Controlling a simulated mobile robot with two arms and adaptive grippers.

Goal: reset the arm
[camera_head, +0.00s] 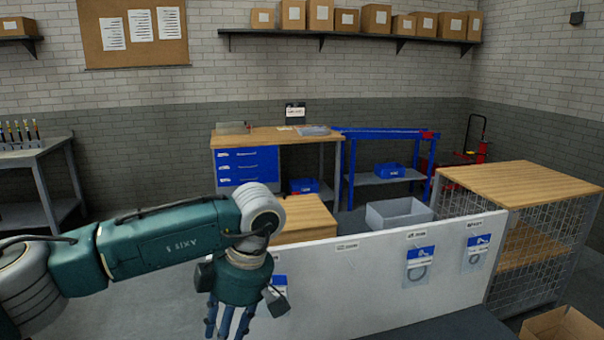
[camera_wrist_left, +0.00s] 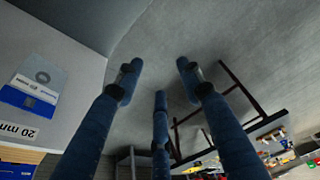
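My left arm (camera_head: 150,240), teal with grey joints, reaches in from the left in the head view. Its gripper (camera_head: 229,325) hangs down in front of the white panel, with its lower end near the bottom edge of the picture. In the left wrist view the three blue fingers of the gripper (camera_wrist_left: 158,82) are spread apart with nothing between them; only grey floor shows beyond. My right arm and gripper are not in view.
The white panel (camera_head: 385,285) carries hanging blue-and-white packets (camera_head: 420,264). A wire-mesh cabinet (camera_head: 545,245) and an open cardboard box (camera_head: 562,325) stand at right. A grey bin (camera_head: 398,213) and a workbench (camera_head: 275,137) are behind the panel.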

